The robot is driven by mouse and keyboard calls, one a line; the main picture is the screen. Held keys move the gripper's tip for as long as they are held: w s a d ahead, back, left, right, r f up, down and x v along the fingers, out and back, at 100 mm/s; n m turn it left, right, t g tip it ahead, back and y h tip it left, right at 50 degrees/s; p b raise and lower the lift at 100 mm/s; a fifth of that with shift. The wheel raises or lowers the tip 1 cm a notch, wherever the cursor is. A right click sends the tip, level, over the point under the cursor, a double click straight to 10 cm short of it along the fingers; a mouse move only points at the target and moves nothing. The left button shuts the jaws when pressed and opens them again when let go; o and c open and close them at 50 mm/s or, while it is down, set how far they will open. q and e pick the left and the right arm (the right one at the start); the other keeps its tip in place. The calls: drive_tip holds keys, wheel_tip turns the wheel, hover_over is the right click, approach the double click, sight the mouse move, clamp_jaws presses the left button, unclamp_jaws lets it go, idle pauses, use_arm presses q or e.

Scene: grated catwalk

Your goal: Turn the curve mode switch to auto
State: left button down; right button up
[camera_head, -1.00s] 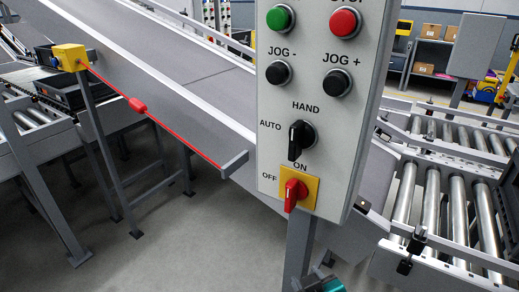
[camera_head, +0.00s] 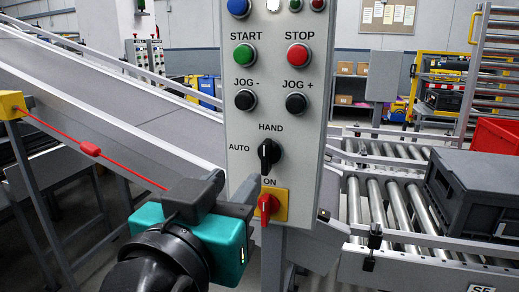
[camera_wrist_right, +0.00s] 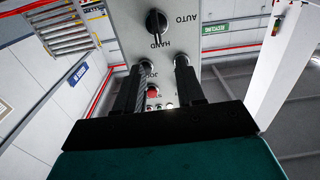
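The curve mode switch (camera_head: 268,155) is a black rotary knob on a grey control panel (camera_head: 245,125). HAND is printed above it and AUTO to its left; its handle stands upright, in line with HAND. The knob also shows in the right wrist view (camera_wrist_right: 156,22), beyond the fingertips. My right gripper (camera_head: 246,196), teal with dark fingers, is below and left of the knob in the head view, close to the panel. In the right wrist view its fingers (camera_wrist_right: 164,66) are apart with nothing between them, so it is open. My left gripper is not in view.
A red ON/OFF switch (camera_head: 266,206) on a yellow plate sits just below the knob. JOG buttons (camera_head: 295,103) and START and STOP buttons (camera_head: 298,55) are above. A conveyor (camera_head: 110,95) runs behind on the left; a roller conveyor with a dark crate (camera_head: 475,195) is on the right.

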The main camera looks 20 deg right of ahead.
sight(264, 147)
drive_tip(key=x, duration=1.2)
drive_tip(key=shift+w+d+r, duration=0.15)
drive_tip(key=shift+d, duration=0.15)
drive_tip(key=shift+c, duration=0.2)
clamp_jaws()
